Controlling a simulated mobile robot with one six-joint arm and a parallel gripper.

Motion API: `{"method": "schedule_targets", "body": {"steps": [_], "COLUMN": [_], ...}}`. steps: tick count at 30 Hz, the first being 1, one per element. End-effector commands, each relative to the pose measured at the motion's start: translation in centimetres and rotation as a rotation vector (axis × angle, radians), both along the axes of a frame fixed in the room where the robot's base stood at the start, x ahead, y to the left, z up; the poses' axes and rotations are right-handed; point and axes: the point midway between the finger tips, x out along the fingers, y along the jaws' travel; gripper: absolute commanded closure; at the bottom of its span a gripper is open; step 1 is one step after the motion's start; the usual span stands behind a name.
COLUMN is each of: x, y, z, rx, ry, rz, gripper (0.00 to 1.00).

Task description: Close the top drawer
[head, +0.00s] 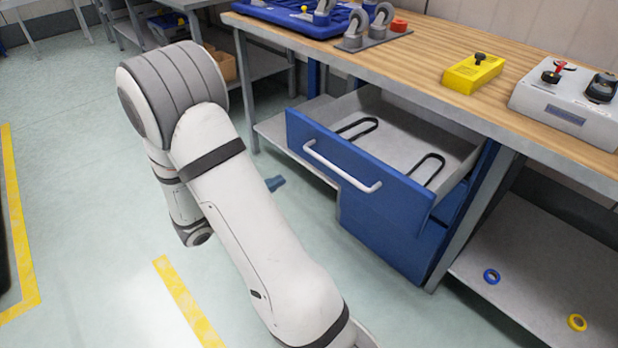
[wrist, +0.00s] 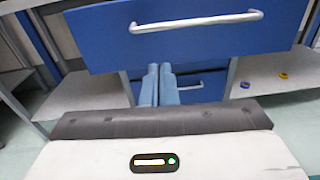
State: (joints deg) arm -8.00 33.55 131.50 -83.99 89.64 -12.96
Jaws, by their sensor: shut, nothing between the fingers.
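The blue top drawer (head: 350,172) is pulled out from under the workbench, its grey inside showing with two dark loop-shaped items. Its white bar handle (head: 340,168) runs across the front. In the wrist view the drawer front (wrist: 100,40) and handle (wrist: 196,21) fill the upper part. My gripper (wrist: 159,70) is shut and empty, its blue fingers pointing toward the drawer's lower edge, below the handle. In the head view the fingertips (head: 275,183) show left of the drawer front, apart from it; the rest of the gripper is hidden behind my arm.
A closed blue lower drawer (head: 385,235) is beneath. The wooden worktop (head: 430,45) holds a yellow box (head: 472,73), a grey control box (head: 568,108) and a blue tray (head: 290,15). Blue tape (head: 491,276) and yellow tape (head: 577,322) lie on the right shelf. Floor before the drawers is clear.

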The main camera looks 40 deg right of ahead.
Motion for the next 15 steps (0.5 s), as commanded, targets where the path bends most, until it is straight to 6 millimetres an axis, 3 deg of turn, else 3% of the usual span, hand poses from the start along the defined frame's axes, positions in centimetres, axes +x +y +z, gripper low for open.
{"method": "schedule_targets", "body": {"steps": [1, 8, 15], "x": [0.4, 1.0, 1.3], "y": [0.1, -1.4, -6.1], "z": [-1.2, -1.5, -1.6], "rx": [-0.017, -0.038, -0.036], "ry": [0.018, 0.032, 0.031], "rz": [0.021, 0.041, 0.035], "gripper": [1.00, 1.00, 1.00]}}
